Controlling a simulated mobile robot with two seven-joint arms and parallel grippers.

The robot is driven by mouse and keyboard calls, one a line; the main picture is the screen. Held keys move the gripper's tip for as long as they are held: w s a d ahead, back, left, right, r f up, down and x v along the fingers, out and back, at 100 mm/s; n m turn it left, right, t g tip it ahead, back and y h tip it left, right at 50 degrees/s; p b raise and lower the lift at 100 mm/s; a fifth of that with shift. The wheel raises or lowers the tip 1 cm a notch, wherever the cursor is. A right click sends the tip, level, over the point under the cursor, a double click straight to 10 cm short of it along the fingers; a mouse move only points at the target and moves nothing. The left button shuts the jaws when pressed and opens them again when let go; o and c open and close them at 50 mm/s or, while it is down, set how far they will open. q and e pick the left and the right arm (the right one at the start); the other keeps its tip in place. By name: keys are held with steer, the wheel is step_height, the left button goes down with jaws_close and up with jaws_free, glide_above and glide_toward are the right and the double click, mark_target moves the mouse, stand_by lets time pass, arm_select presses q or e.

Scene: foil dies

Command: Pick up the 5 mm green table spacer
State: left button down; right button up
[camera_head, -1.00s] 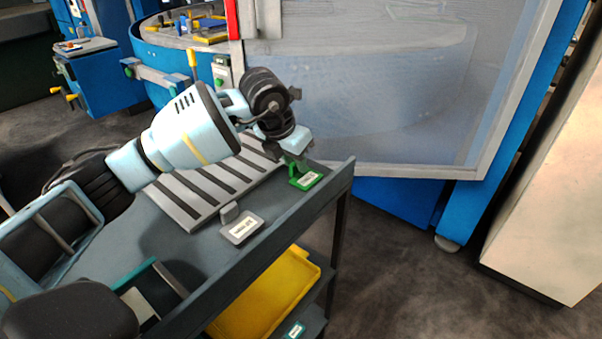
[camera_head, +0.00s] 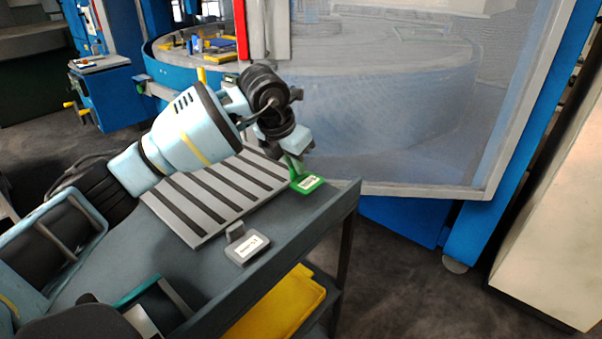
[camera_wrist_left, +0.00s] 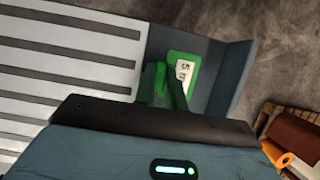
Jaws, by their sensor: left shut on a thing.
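The green table spacer (camera_head: 308,184) is a flat green plate with a white label and an upright green tab. It is at the far right corner of the dark cart top, and in the left wrist view (camera_wrist_left: 183,62) its label reads as a 5. My left gripper (camera_head: 296,166) reaches down over it and is shut on its upright green tab. I cannot tell whether the plate is touching the cart top. The gripper hides part of the tab.
A grey labelled spacer (camera_head: 247,248) stands nearer on the cart top (camera_head: 185,262). A slatted light grey panel (camera_head: 215,195) lies beside both. A yellow bin (camera_head: 275,312) is on the lower shelf. A large framed clear door (camera_head: 400,110) stands behind the cart.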

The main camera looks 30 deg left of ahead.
arm_select(q)
steer(key=a, duration=0.4)
steer(key=s+a, duration=0.1)
steer(key=a, duration=0.4)
steer(key=s+a+r, duration=0.1)
steer(key=a, duration=0.4)
steer(key=shift+a+r+b, duration=0.1)
steer(key=shift+a+b, duration=0.15)
steer(key=shift+b, duration=0.05)
